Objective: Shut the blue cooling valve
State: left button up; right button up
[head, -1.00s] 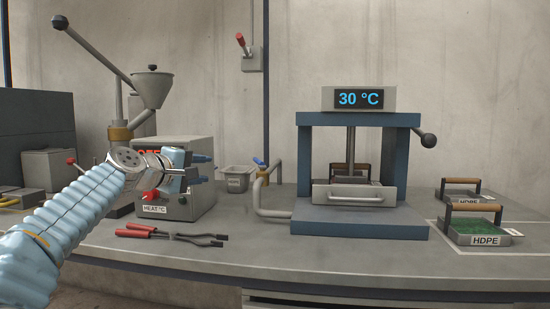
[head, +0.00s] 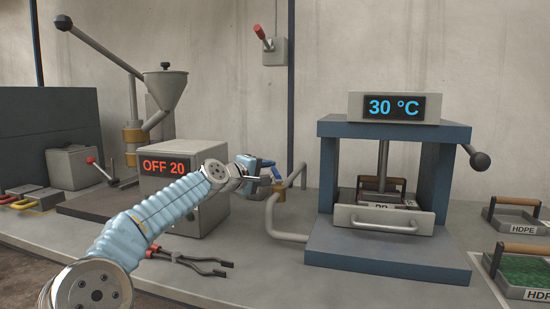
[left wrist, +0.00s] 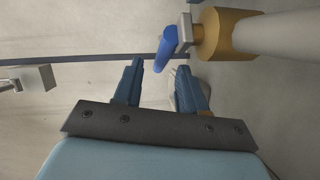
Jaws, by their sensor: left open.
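The cooling valve has a brass body (head: 279,186) on the grey pipe left of the press. Its blue handle (left wrist: 167,42) shows clearly in the left wrist view; in the head view my gripper's blue fingers overlap it, and its exact angle is hard to tell. My left gripper (head: 268,170) is at the valve, its fingers pointing right. In the left wrist view the gripper (left wrist: 160,70) is open and empty, with the handle just beyond and between the fingertips. I cannot tell whether a finger touches it. My right gripper is not in view.
The press (head: 390,258) reads 30 °C and stands just right of the valve. A heater box (head: 155,190) reading OFF 20 is behind my left arm. Red-handled pliers (head: 190,261) lie on the bench in front.

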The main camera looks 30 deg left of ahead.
aim_at(274, 169)
pick_arm(q)
jog(key=w, duration=0.2)
jog(key=w+p, duration=0.1)
jog(key=w, duration=0.1)
jog(key=shift+d+f+p, duration=0.15)
jog(key=shift+f+p, duration=0.05)
jog(key=shift+p, duration=0.1)
jog(key=shift+w+f, duration=0.15)
jog(key=shift+w, duration=0.1)
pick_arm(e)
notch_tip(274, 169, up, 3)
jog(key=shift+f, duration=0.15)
pick_arm(q)
grip_shut()
